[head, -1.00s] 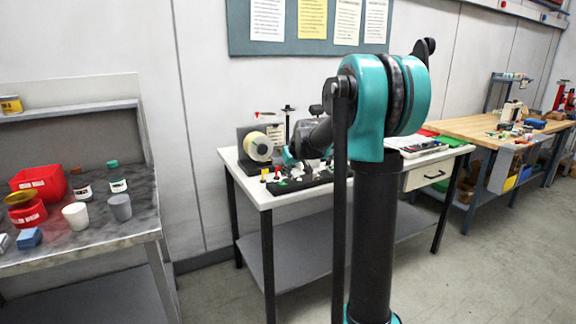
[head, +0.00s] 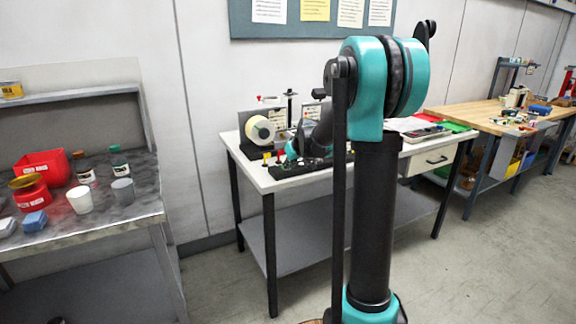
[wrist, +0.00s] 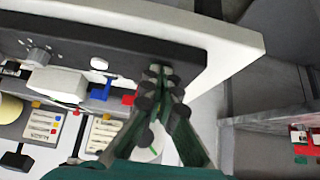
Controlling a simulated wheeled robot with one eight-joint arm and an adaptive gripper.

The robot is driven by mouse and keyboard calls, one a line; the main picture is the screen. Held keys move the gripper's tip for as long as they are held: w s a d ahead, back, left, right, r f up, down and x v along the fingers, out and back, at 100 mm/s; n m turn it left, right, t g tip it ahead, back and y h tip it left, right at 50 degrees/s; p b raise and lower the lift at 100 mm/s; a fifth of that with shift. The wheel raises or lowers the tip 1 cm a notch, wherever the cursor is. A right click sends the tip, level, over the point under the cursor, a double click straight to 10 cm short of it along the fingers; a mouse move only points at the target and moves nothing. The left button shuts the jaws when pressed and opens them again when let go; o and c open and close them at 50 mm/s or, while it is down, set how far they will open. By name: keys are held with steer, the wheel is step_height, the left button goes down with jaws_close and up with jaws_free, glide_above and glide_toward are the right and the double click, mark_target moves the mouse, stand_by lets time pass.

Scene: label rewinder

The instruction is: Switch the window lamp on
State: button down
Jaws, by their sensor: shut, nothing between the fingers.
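The label rewinder's control strip (wrist: 100,50) runs dark along the white table edge in the wrist view. It carries a grey knob (wrist: 38,54), a white block (wrist: 58,84), a blue lever (wrist: 101,91) and a red part (wrist: 128,99). My gripper (wrist: 160,74) is shut and empty over the strip's right end, near small pale round parts; contact cannot be told. In the head view the rewinder's label roll (head: 260,130) stands on the white table, and my arm hides part of the machine. I cannot tell which part is the window lamp or its switch.
The white table (head: 262,183) stands against the wall. A grey bench (head: 90,223) with red containers (head: 42,168) is at left, and a wooden bench (head: 490,116) at right. In the wrist view, label cards (wrist: 42,124) lie beyond the strip. Floor between the benches is clear.

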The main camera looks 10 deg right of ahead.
steer(key=shift+r, duration=0.1)
steer(key=shift+r, duration=0.7)
steer(key=shift+r, duration=0.15)
steer(key=v, duration=1.3)
steer(key=shift+s+f, duration=0.2)
steer(key=shift+f, duration=0.05)
steer(key=s+d+f+m+g+h, duration=0.1)
steer(key=s+f, duration=1.1)
steer(key=s, duration=0.4)
steer(key=s+f+m+g+h, duration=0.1)
steer(key=s+f+m+g, duration=0.1)
steer(key=s+f, duration=1)
steer(key=s, duration=0.5)
steer(key=shift+d+f+m, duration=0.3)
steer(key=shift+d, duration=0.1)
